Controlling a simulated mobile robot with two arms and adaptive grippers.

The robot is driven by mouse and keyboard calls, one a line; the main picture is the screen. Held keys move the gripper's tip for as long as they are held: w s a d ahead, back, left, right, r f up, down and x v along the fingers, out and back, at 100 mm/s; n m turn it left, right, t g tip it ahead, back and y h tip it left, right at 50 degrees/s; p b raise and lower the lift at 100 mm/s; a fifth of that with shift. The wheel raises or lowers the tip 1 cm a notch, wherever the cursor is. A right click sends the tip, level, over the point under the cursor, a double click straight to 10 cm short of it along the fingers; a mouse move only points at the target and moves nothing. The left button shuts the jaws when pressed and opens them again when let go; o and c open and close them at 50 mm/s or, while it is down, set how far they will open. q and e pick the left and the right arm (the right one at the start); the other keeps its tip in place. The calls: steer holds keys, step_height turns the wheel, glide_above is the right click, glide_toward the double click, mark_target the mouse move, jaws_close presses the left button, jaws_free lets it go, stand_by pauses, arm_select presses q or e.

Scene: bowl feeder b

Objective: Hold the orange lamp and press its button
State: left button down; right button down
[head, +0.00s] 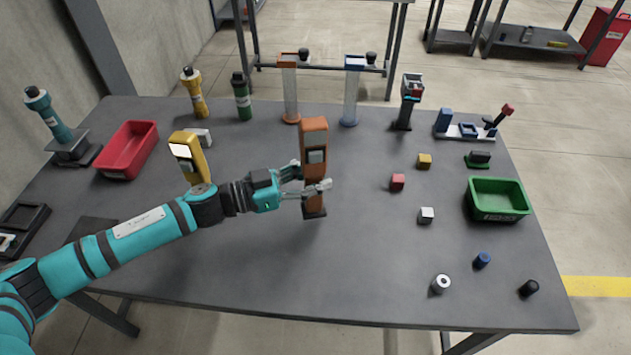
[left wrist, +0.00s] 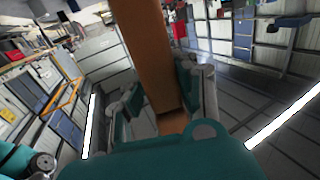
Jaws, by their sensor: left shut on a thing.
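The orange lamp (head: 314,134) is upright near the middle of the table, with a small grey panel on its front and a dark base. My left gripper (head: 316,187) comes in from the left and is shut on the lower part of its body. In the left wrist view the orange body (left wrist: 152,55) runs between the two fingers (left wrist: 168,100). I cannot tell whether the base touches the table. No button can be made out clearly. My right gripper is not in view.
A yellow lamp (head: 187,152) stands left, behind my left arm. A red bin (head: 128,150) is at the left, a green bin (head: 497,199) at the right. Small blocks, such as a red one (head: 398,182), lie right of the lamp. The front middle of the table (head: 270,260) is clear.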

mark_target(316, 182)
arm_select(q)
steer(key=shift+w, duration=1.6)
steer(key=shift+f+b, duration=1.4)
steer(key=shift+f, duration=0.9)
steer(key=shift+f, duration=0.15)
steer(key=c, duration=1.6)
jaws_free()
steer(key=shift+a+f, duration=0.1)
jaws_close()
steer(key=shift+s, duration=0.1)
